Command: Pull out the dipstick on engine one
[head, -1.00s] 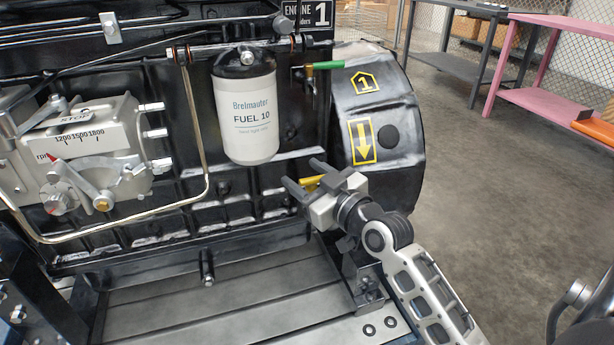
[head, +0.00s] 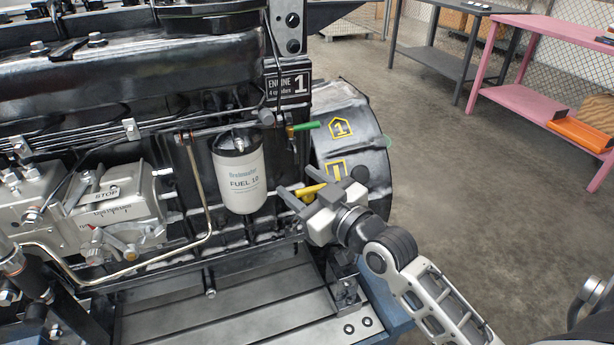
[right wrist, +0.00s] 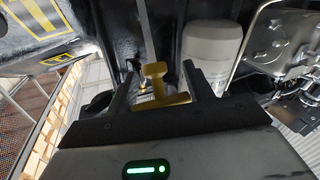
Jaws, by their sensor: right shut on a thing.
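Engine one (head: 150,70), black with a small "ENGINE 1" plate (head: 288,86), fills the left and middle of the head view. My right gripper (head: 298,193) is in front of its lower right side, between the fuel filter and the round housing. It is shut on the yellow dipstick handle (head: 311,191). In the right wrist view the T-shaped handle (right wrist: 155,72) sits between the two dark fingers. A thin grey strip (right wrist: 147,35) runs from near it to the picture's top edge; I cannot tell whether its far end is inside the engine. My left gripper is not in view.
A white fuel filter (head: 238,180) stands close left of my right gripper, also in the right wrist view (right wrist: 210,52). The round black housing (head: 345,120) is close on the right. Beyond are open floor and a pink bench (head: 545,35).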

